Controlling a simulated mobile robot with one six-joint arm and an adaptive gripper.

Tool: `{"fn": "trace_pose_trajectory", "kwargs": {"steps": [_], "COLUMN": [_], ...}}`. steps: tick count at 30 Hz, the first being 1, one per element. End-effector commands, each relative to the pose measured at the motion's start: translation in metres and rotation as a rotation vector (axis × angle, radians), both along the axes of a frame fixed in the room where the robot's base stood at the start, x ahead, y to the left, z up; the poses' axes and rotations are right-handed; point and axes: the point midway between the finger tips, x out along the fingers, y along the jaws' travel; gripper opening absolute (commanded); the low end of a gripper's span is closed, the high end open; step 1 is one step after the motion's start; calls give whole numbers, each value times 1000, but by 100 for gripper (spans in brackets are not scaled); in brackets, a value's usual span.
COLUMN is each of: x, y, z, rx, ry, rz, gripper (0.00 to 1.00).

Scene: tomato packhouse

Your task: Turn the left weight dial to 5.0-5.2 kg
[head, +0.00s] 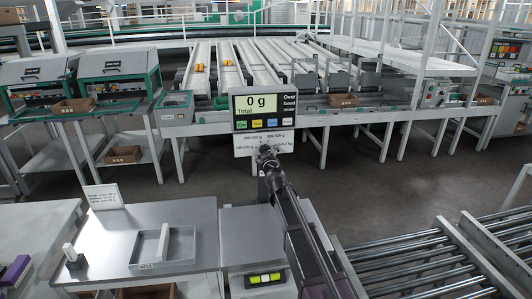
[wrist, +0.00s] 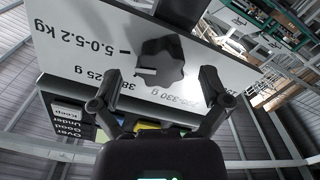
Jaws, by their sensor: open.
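The weight dial (wrist: 165,60) is a dark lobed knob on a white label panel (wrist: 85,45) in the wrist view. A short pale pointer mark on it points left in the picture, below the tick for the "5.0-5.2 kg" label. I cannot tell exactly which tick it meets. Gram labels, partly hidden, are printed lower on the panel. My gripper (wrist: 160,82) is open, its two fingers on either side of the dial with gaps showing. In the head view my gripper (head: 266,153) is in front of the panel (head: 243,140) and hides the dial.
A display (head: 257,110) reading "0 g Total" stands above the panel. Conveyor lanes (head: 265,65) with a few tomatoes lie behind. A metal table (head: 110,250) with a small tray (head: 180,247) is at left front. A roller conveyor (head: 430,265) is at right front.

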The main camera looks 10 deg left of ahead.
Motion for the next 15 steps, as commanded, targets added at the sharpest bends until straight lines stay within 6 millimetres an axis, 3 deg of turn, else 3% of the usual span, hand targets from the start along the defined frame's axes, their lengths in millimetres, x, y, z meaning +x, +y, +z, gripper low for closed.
{"fn": "trace_pose_trajectory", "kwargs": {"steps": [15], "x": [-74], "y": [-21], "z": [0], "rx": [0], "ry": [0], "rz": [0], "gripper": [96]}}
